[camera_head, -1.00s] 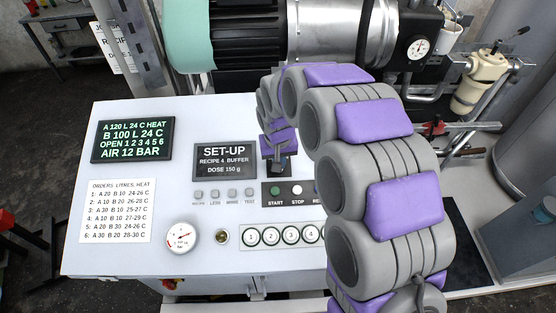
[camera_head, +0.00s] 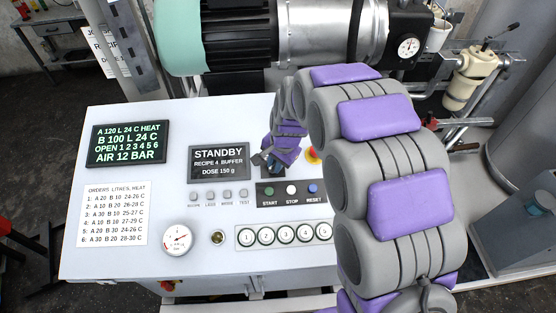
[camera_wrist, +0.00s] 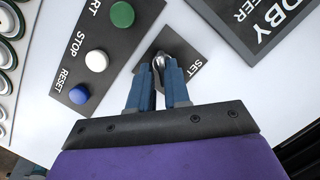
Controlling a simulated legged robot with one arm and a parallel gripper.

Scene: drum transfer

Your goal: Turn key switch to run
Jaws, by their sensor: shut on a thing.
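The key switch (camera_wrist: 177,50) is a metal key on a dark plate, part of its label reading "SET" in the wrist view. My gripper (camera_wrist: 164,70) has its two blue-grey fingers closed on the key, which partly hides it. In the head view my gripper (camera_head: 272,161) is over the panel, just right of the display (camera_head: 219,163), which reads "STANDBY, RECIPE 4 BUFFER, DOSE 150 g". My arm and fingers hide most of the key switch there.
Green START (camera_head: 269,190), white STOP (camera_head: 291,189) and blue RESET (camera_head: 313,188) buttons lie just below the gripper. A red and yellow knob (camera_head: 313,155) is close to its right.

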